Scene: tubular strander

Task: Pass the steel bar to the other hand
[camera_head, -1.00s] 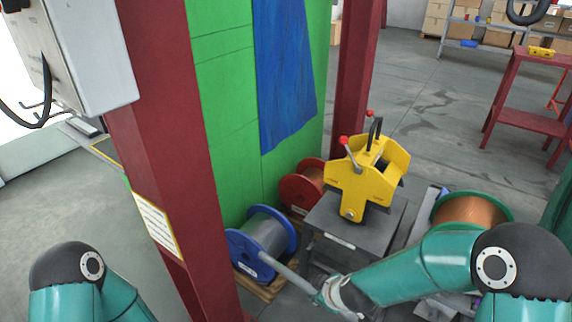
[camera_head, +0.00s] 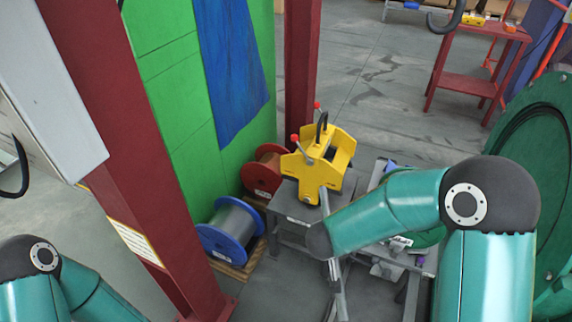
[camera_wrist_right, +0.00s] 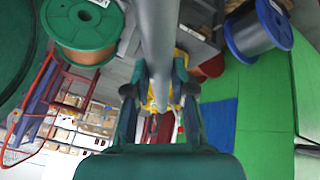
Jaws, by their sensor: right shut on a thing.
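The steel bar is a long, plain grey rod. In the right wrist view the bar (camera_wrist_right: 155,40) runs from the top edge down between the fingers of my right gripper (camera_wrist_right: 160,92), which is shut on it. In the head view the bar (camera_head: 338,290) stands steeply, with parts showing below and above my right wrist. That wrist hides the grip and the bar's middle there. Only upper parts of my left arm show at the bottom left of the head view; my left gripper is out of view.
A yellow device (camera_head: 322,170) with red-knobbed levers stands on a grey stand (camera_head: 290,208). A blue-flanged spool (camera_head: 230,232) and a red spool (camera_head: 264,170) sit beside it. A dark red post (camera_head: 110,140) rises between my left arm and the spools. A large green wheel (camera_head: 535,180) is at right.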

